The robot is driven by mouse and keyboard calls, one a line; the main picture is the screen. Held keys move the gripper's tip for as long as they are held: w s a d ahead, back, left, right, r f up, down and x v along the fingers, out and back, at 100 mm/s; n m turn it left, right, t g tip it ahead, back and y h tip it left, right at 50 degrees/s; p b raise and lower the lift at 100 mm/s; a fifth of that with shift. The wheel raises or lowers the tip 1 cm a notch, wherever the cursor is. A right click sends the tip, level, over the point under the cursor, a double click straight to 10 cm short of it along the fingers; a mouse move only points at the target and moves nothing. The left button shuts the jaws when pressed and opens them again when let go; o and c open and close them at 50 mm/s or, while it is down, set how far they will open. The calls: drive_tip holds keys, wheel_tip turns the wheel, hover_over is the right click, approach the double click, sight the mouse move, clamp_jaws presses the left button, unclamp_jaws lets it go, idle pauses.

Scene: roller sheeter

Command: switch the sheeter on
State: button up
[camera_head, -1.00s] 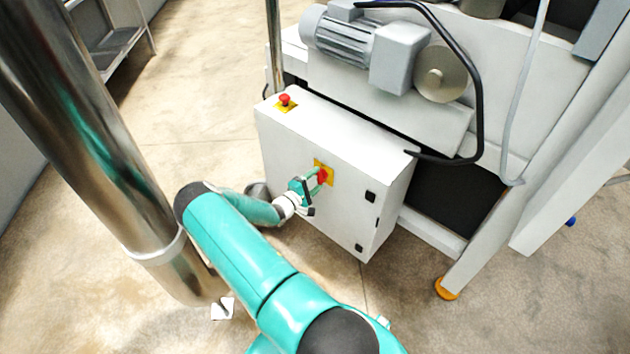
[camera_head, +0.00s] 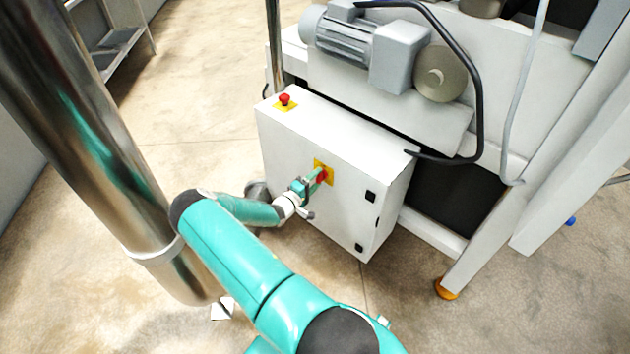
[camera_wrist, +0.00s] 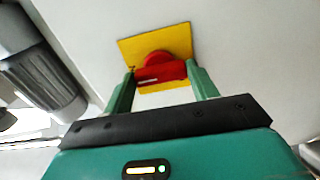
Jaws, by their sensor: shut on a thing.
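The sheeter's red rotary switch (camera_wrist: 160,70) sits on a yellow square plate (camera_wrist: 126,50) on the front of the white control box (camera_head: 340,140). My gripper (camera_head: 318,176) reaches it from the front left, and it also shows in the wrist view (camera_wrist: 160,82). Its two green fingers are shut on the red handle, one at each end. In the wrist view the handle lies nearly parallel to the gripper's body, while the plate looks slightly tilted. In the head view the fingers partly hide the switch.
A red push-button (camera_head: 285,99) on a yellow base stands on top of the box. The grey motor (camera_head: 345,40) and a black cable (camera_head: 478,100) are above and behind. A shiny steel column (camera_head: 95,150) stands at the left.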

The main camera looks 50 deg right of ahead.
drive_tip(key=o, duration=1)
drive_tip(key=a, duration=1.4)
drive_tip(key=shift+w, duration=0.45)
